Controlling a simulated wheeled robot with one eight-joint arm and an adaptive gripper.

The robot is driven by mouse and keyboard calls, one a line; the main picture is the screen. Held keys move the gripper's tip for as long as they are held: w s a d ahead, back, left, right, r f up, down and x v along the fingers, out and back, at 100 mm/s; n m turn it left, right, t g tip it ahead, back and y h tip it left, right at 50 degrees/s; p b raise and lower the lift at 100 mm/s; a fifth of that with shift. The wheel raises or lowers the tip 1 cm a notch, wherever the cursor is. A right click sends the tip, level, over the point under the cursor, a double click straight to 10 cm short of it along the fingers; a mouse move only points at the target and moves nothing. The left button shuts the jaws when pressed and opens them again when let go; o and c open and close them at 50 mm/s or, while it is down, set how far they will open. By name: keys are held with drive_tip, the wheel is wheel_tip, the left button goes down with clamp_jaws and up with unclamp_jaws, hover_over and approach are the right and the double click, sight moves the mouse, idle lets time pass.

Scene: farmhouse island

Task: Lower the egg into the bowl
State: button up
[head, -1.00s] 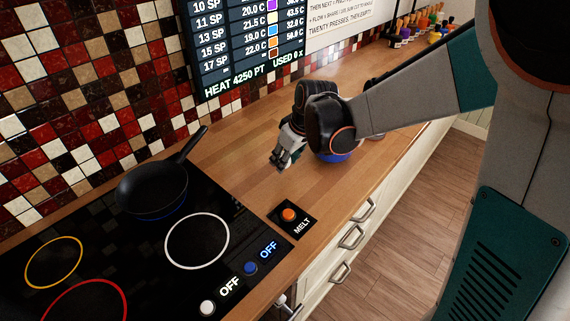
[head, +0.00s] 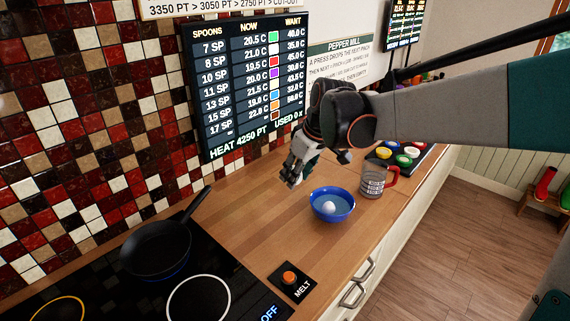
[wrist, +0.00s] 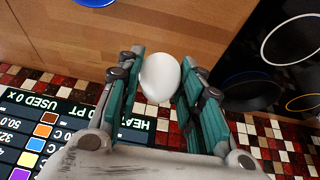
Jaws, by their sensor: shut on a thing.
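My gripper (head: 291,180) is above the wooden counter, up and left of the blue bowl (head: 347,214) in the head view. In the wrist view a white egg (wrist: 160,78) sits between the two teal fingers, which are shut on it. This held egg is hidden in the head view. The blue bowl stands on the counter, and a white, egg-like round thing (head: 329,207) lies inside it. Only a sliver of the bowl's blue underside or rim (wrist: 95,2) shows at the top edge of the wrist view. My gripper is apart from the bowl.
A clear mug with a red handle (head: 374,181) stands right of the bowl. Behind it is a dark tray (head: 422,158) of colored round items. A black pan (head: 156,250) sits on the hob at left, and an orange MELT button (head: 289,278) is in front. Counter left of the bowl is bare.

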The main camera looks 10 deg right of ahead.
drive_tip(key=w+d+f+b, duration=0.2)
drive_tip(key=w+d+f, duration=0.1)
drive_tip(key=d, duration=0.5)
drive_tip(key=w+d+f+b, duration=0.2)
drive_tip(key=w+d+f, duration=0.2)
drive_tip(key=d, duration=0.5)
wheel_tip(320, 180, down, 2)
drive_tip(key=shift+f+b, duration=0.15)
drive_tip(key=shift+b, duration=0.25)
drive_tip(key=shift+w+a, duration=0.25)
drive_tip(key=shift+w, duration=0.1)
drive_tip(key=shift+f, duration=0.1)
drive_tip(key=shift+f+b, duration=1.55)
drive_tip(key=shift+f, duration=1.05)
drive_tip(key=shift+f, duration=0.4)
drive_tip(key=o, duration=1.1)
